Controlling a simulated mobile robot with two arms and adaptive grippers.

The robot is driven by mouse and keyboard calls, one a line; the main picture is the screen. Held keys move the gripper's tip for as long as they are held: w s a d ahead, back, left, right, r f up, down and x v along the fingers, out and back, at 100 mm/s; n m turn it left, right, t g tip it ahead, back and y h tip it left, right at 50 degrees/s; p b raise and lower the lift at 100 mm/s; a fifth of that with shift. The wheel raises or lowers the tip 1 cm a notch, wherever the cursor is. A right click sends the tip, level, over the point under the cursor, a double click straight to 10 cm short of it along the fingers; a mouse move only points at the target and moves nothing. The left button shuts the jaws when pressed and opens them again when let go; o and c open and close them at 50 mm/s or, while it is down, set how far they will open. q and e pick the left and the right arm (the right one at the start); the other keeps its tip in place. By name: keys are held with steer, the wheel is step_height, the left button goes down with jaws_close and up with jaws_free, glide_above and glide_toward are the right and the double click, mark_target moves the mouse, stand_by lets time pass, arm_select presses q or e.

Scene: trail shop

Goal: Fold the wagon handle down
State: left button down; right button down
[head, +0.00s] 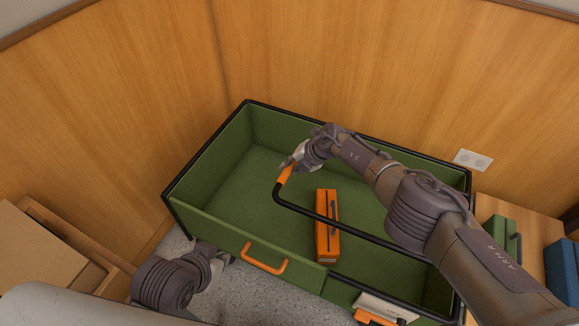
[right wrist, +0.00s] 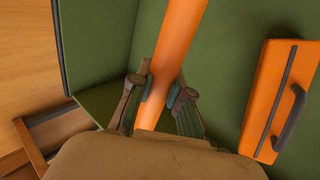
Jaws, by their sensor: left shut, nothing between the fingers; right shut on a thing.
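The green wagon (head: 205,215) with black rims stands against the wood wall. Its black handle bar (head: 345,234) runs across the open bed from the right and bends up to an orange grip (head: 286,174). My right gripper (head: 292,163) is shut on this orange grip above the bed. In the right wrist view, the orange grip (right wrist: 178,35) passes between the fingers (right wrist: 157,92). My left gripper (head: 222,256) is low beside the wagon's near side, shut and empty, partly hidden by its own wrist.
An orange box (head: 327,225) with a dark handle lies in the wagon bed, under the bar. An orange pull (head: 262,262) sticks out from the near side. Wooden furniture (head: 60,245) stands left; green and blue boxes (head: 563,270) stand right.

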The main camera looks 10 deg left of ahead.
steer(key=shift+w+d+f, duration=0.1)
steer(key=shift+w+d, duration=0.05)
steer(key=shift+d, duration=0.2)
steer(key=c, duration=1.1)
jaws_free()
steer(key=shift+a, duration=0.1)
steer(key=shift+d+r, duration=0.3)
steer(key=shift+r, duration=0.45)
steer(key=v, duration=1)
steer(key=shift+s+d+r, duration=0.2)
steer(key=shift+s+d, duration=0.05)
steer(key=shift+d, duration=0.1)
